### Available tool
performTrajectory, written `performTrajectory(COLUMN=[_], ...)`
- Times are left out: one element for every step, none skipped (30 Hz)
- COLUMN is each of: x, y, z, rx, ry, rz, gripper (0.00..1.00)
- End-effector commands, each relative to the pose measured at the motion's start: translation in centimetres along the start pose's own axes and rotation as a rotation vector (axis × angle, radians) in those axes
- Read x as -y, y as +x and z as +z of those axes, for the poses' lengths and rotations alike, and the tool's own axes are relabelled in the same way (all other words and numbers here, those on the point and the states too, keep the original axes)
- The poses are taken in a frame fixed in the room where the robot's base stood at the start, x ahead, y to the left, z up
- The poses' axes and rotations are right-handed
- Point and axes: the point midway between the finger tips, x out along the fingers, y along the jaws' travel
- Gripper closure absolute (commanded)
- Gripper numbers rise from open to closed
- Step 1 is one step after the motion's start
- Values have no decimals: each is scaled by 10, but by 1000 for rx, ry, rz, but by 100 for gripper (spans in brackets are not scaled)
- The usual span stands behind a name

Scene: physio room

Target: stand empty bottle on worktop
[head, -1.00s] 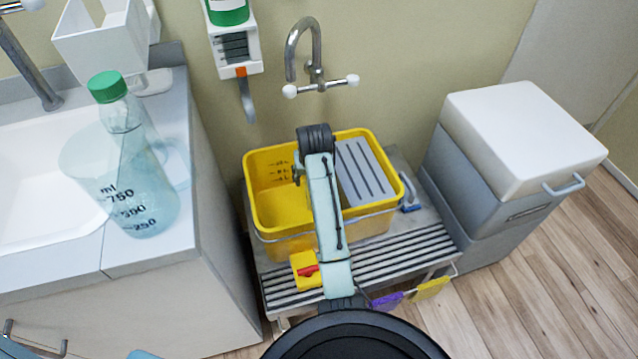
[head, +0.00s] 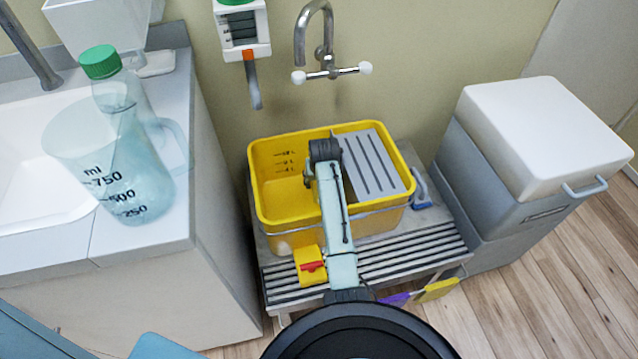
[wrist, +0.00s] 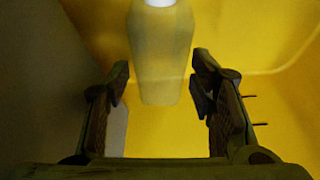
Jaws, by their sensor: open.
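A pale, see-through bottle (wrist: 161,55) with a white cap shows in the wrist view, inside the yellow bucket (wrist: 255,110). My gripper (wrist: 160,80) is open, with one finger on each side of the bottle's near end; I cannot tell whether either touches it. In the head view my arm reaches down into the yellow bucket (head: 275,235), and the gripper and this bottle are hidden there. The worktop (head: 145,235) is at the left, beside the sink. A clear bottle with a green cap (head: 100,62) stands on it, overlapped by a clear measuring jug (head: 125,185).
The bucket has a grey slotted insert (head: 372,165) and stands on a slatted low stand (head: 400,260). A wall tap (head: 325,50) is above it. A grey bin with a white lid (head: 540,130) stands at the right. The worktop's front right corner is partly clear.

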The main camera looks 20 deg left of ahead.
Motion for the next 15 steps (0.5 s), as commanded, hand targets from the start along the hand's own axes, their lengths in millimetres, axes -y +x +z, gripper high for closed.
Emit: performTrajectory(x=[0,0,0,0,0,0,0,0,0,0,0,0,0,0,0], y=[6,9,12,14,15,16,16,16,16,16,16,16,16,16,16], z=[0,0,0,0,0,0,0,0,0,0,0,0,0,0,0], rx=[1,1,-1,-1,-1,-1,-1,-1,-2,-2,-2,-2,-2,-2,-2], ry=[-1,-1,-1,-1,0,0,0,0,0,0,0,0,0,0,0], rz=[0,0,0,0,0,0,0,0,0,0,0,0,0,0,0], gripper=[50,50,50,50,50,50,50,50,50,50,50,50,50,50,50])
